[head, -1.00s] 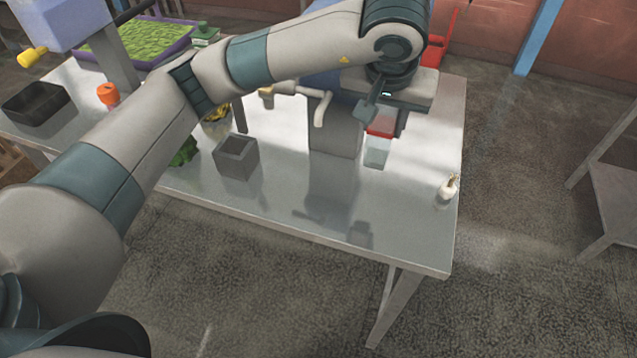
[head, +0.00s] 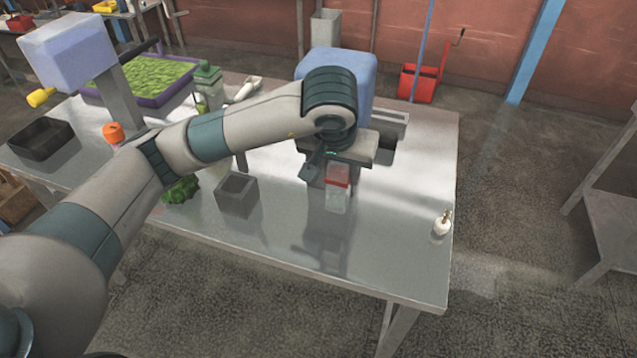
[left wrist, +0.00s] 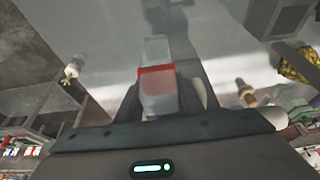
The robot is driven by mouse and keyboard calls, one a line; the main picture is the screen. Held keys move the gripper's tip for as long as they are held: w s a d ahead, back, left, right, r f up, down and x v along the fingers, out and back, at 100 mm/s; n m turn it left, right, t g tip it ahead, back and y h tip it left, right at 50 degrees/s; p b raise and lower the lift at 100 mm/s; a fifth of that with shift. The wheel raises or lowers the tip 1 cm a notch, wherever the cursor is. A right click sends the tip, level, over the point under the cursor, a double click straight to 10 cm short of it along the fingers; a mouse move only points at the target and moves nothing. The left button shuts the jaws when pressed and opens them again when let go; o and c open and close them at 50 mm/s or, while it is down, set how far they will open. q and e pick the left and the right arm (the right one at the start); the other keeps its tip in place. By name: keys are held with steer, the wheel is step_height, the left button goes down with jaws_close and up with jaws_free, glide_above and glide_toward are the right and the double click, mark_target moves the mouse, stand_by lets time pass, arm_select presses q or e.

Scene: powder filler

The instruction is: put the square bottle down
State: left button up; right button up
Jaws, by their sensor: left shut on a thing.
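The square bottle (head: 338,199) is clear with a red band near its top. My left gripper (head: 328,172) is shut on it, and it hangs upright in front of the blue-topped machine (head: 338,72). Its reflection shows apart from it, so it seems to be above the grey table (head: 385,265). In the left wrist view the bottle (left wrist: 155,52) sticks out between the dark fingers of the left gripper (left wrist: 160,95). My right gripper is not in view.
A grey open box (head: 237,194) stands left of the bottle, with a green lumpy thing (head: 181,190) beyond it. A small white bulb-shaped thing (head: 442,224) sits near the right edge. The table's front middle is clear.

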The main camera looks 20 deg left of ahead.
arm_select(q)
steer(key=a+f, duration=0.1)
steer(key=a+f+p, duration=0.1)
steer(key=a, duration=0.2)
steer(key=shift+w+a+f, duration=0.1)
steer(key=shift+a+f, duration=0.2)
steer(key=shift+f, duration=0.1)
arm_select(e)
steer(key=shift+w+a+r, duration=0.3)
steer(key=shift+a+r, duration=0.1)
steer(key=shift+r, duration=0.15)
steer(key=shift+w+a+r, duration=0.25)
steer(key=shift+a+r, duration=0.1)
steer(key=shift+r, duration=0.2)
arm_select(q)
steer(key=shift+p, duration=0.3)
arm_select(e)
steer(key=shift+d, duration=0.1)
arm_select(q)
step_height(320, 180, down, 4)
steer(key=shift+p, duration=1.05)
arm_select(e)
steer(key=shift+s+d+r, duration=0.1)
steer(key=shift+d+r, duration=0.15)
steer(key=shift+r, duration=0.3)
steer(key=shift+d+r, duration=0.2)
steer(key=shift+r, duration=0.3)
